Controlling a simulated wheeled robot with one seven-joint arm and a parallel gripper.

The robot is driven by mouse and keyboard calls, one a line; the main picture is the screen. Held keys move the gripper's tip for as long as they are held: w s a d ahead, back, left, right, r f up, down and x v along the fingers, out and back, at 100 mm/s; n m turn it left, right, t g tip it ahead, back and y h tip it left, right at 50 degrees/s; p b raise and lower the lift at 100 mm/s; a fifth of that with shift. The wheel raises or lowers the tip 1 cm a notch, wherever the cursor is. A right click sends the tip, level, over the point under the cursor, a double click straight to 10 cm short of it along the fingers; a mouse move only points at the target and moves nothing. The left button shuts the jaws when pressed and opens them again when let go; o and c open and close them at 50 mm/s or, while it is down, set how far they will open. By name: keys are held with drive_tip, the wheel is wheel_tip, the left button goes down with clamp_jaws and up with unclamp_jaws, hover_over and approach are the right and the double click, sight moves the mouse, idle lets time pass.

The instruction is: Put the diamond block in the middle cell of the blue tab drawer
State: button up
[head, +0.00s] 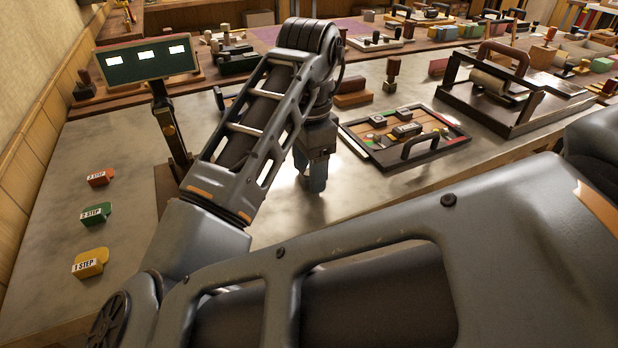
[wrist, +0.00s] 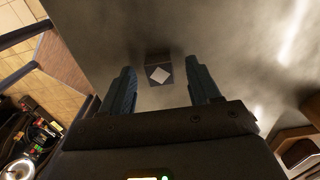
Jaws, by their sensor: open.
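The diamond block (wrist: 151,57) is a small dark block with a white diamond on its face, lying on the grey bench top. In the wrist view it sits in the gap between the fingertips of my gripper (wrist: 159,66). The gripper is open, with one blue-grey finger on either side of the block and space visible on both sides. In the head view my gripper (head: 316,184) points down over the bench, and I cannot make out the block there. I cannot identify a blue tab drawer in either view.
A tray with a black handle (head: 421,146) lies right of my gripper. A wooden press-like frame with a roller (head: 495,85) stands farther right. A dark sign (head: 147,62) on a post stands left. Red, green and yellow step tabs (head: 90,262) lie at left. Bench around the gripper is clear.

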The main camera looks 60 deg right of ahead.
clamp_jaws()
idle(0.6)
drive_tip(key=shift+r, duration=0.1)
